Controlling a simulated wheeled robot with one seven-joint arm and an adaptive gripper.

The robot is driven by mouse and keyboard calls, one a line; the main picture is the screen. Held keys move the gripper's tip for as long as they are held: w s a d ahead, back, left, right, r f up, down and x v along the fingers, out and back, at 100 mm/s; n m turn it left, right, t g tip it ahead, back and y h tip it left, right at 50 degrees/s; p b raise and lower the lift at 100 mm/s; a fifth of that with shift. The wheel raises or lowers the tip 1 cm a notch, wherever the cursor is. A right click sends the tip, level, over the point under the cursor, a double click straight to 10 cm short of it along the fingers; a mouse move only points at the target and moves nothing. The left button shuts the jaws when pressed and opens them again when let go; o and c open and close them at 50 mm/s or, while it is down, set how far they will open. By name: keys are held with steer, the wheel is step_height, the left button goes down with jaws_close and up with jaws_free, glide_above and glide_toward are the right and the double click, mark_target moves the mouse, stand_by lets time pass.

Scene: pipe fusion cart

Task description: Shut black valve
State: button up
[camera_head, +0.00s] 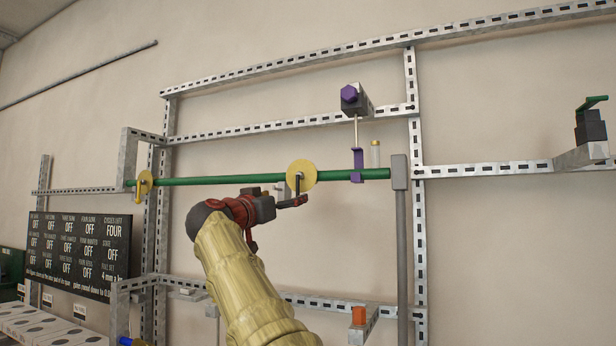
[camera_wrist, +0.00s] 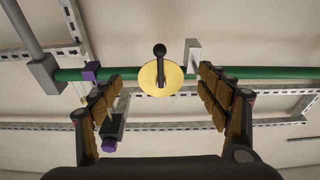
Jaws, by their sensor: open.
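A black lever handle (camera_wrist: 160,51) sits on a round yellow disc (camera_wrist: 153,84) on the green pipe, in the wrist view. In the head view the disc (camera_head: 303,168) is near the middle, with the black lever (camera_head: 298,184) hanging down from its centre. My gripper (camera_wrist: 161,79) is open, with one finger on each side of the disc in the wrist view. In the head view my gripper (camera_head: 285,200) is just below the disc; contact cannot be told.
The green pipe (camera_head: 220,180) runs along a slotted metal frame (camera_head: 290,123). A purple bracket (camera_head: 357,165) and a grey post (camera_head: 400,174) stand right of the disc. A smaller yellow disc (camera_head: 144,185) is at the left. A status board (camera_head: 80,252) hangs lower left.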

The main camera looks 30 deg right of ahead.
steer(key=r+v, duration=0.1)
steer(key=v, duration=0.5)
steer(key=shift+r, duration=0.1)
stand_by(0.6)
